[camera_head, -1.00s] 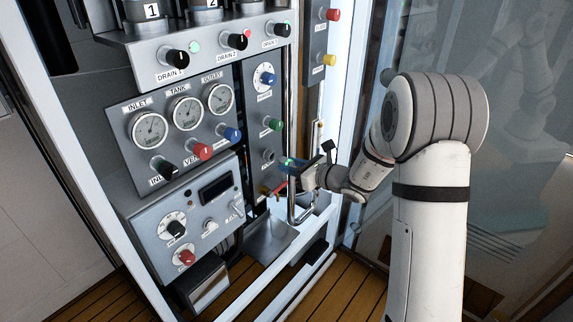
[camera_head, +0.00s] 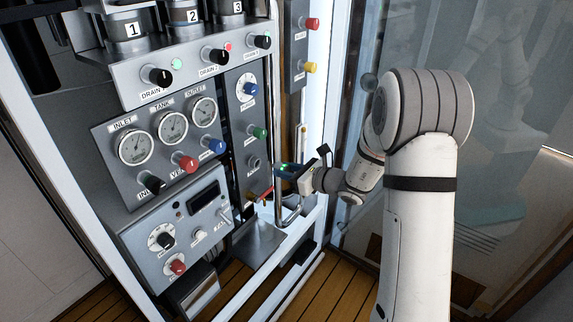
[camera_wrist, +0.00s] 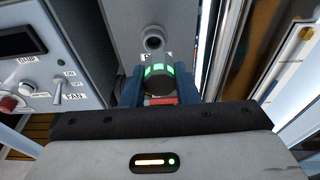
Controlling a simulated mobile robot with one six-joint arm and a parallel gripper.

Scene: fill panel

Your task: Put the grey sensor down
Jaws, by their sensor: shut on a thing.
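The grey sensor (camera_wrist: 158,84) is a short grey cylinder with lit green segments around it. It sits between the two blue fingers of my gripper (camera_wrist: 159,88), which is shut on it. In the head view my gripper (camera_head: 287,170) is in front of the right side of the panel, and the sensor shows there mainly as a small green glow. A round port (camera_wrist: 153,39) on the grey panel strip lies beyond the sensor, apart from it in the picture. A small red part (camera_wrist: 162,101) shows just below the sensor; I cannot tell what it belongs to.
A metal shelf (camera_head: 258,243) juts out below the gripper. A red-handled lever (camera_head: 265,195) and a vertical pipe (camera_head: 277,120) are close to the gripper. A green knob (camera_head: 258,133) is above the port. The fan switch (camera_wrist: 60,88) is left. Glass stands at right.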

